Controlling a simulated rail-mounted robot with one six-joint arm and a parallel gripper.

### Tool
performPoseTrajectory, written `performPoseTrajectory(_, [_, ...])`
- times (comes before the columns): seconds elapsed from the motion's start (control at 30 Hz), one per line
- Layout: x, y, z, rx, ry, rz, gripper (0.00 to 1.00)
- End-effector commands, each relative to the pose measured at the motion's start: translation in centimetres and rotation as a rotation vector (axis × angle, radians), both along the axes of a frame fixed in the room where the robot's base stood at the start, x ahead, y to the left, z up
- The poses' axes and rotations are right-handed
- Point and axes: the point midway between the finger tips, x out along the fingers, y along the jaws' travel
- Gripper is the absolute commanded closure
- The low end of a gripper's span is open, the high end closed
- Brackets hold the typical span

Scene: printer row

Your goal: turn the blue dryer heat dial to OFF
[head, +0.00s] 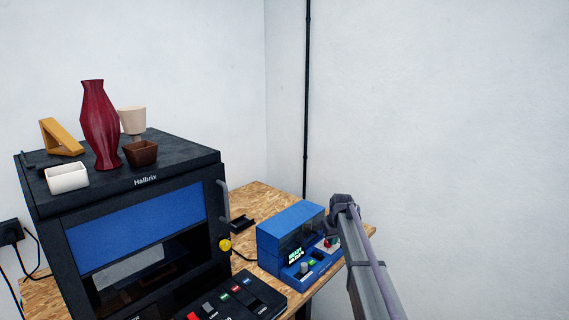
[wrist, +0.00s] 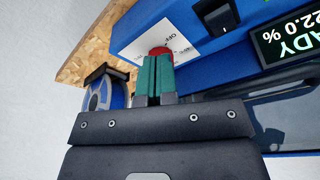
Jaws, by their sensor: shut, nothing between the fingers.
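The blue dryer (head: 288,226) stands on the bench right of the printer, with a lit display on its front. In the wrist view its blue body (wrist: 243,55) carries a white label with the word OFF. A red round knob (wrist: 162,51) sits at that label, partly hidden behind my fingers. My gripper (wrist: 154,60) is shut and empty, its green fingertips right at the knob; whether they touch it I cannot tell. In the head view my gripper (head: 332,243) is at the right end of the dryer's front, mostly hidden by my arm. The dial's pointer direction is not readable.
A black printer (head: 140,180) stands left, with a red vase (head: 99,125) and small pieces on top. A black control box (head: 236,298) with coloured buttons lies in front. A dark round object with blue (wrist: 101,95) is left of my fingers. Bare wall is right.

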Motion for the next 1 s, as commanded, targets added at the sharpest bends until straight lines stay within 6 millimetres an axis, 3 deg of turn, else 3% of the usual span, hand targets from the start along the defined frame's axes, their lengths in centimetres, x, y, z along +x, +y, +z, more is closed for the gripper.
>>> performPoseTrajectory(0.03, [0.00, -0.01, -1.53, 0.000, 0.000, 0.000, 1.00])
performPoseTrajectory(0.13, [-0.01, -0.02, -2.15, 0.000, 0.001, 0.000, 1.00])
performPoseTrajectory(1.0, [0.29, -0.19, -2.13, -0.001, 0.002, 0.000, 1.00])
